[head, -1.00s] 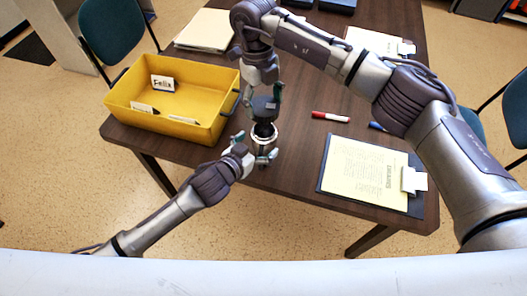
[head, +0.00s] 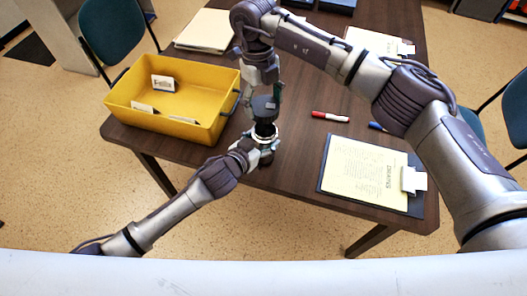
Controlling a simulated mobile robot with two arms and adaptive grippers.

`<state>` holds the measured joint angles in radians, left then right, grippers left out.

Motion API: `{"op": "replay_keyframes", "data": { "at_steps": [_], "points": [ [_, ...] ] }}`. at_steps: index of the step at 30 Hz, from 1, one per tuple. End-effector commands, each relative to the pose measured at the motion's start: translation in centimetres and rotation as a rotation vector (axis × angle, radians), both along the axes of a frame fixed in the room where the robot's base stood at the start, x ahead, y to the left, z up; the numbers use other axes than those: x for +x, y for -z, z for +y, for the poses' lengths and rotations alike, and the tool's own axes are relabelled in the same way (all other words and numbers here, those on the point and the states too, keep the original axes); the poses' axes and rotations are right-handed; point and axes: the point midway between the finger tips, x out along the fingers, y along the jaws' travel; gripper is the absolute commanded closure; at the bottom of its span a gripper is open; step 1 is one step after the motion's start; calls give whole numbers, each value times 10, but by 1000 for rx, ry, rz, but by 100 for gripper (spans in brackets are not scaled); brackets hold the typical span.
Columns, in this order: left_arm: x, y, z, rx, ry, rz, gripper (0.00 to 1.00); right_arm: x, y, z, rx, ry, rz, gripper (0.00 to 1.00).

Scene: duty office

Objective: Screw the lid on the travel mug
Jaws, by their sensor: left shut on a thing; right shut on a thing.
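The travel mug (head: 265,138) stands near the front edge of the brown table, with a pale silvery rim or body showing. My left gripper (head: 264,148) comes in low from the left and is shut on the mug; its fingers hide part of the side. My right gripper (head: 264,96) points down from above and is shut on the dark lid (head: 265,104). The lid is directly over the mug, in line with it. A dark part shows between lid and rim, so I cannot tell whether lid and mug touch or how the threads sit.
A yellow bin (head: 215,128) with name cards stands left of the mug, close to both grippers. A red marker (head: 330,116), a blue marker (head: 376,126) and a clipboard (head: 325,184) with yellow paper lie to the right. The dark tabletop (head: 300,150) between is clear.

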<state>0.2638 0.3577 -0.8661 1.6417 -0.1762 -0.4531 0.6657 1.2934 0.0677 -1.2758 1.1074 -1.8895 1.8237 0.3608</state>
Motion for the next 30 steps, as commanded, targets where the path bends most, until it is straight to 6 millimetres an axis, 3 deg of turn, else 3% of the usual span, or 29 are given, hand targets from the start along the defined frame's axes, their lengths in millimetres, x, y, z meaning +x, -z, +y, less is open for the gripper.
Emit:
{"op": "replay_keyframes", "data": {
  "at_steps": [1, 5, 8, 18, 30],
  "points": [
    [0, 2, 1, 3, -1, 2, 74, 0, 0, 0, 0, 0, 0, 53],
    [0, 2, 1, 3, -1, 3, 93, 0, 0, 0, 0, 0, 0, 53],
    [-1, 2, 1, 4, -1, 4, 93, 0, 5, 0, 0, 0, 0, 53],
    [-1, 3, 1, 5, -1, 4, 93, 1, 48, -2, 5, 0, -11, 53],
    [-1, 4, 1, 6, -1, 5, 93, 1, 50, -3, 6, 1, -13, 53]
  ]
}}
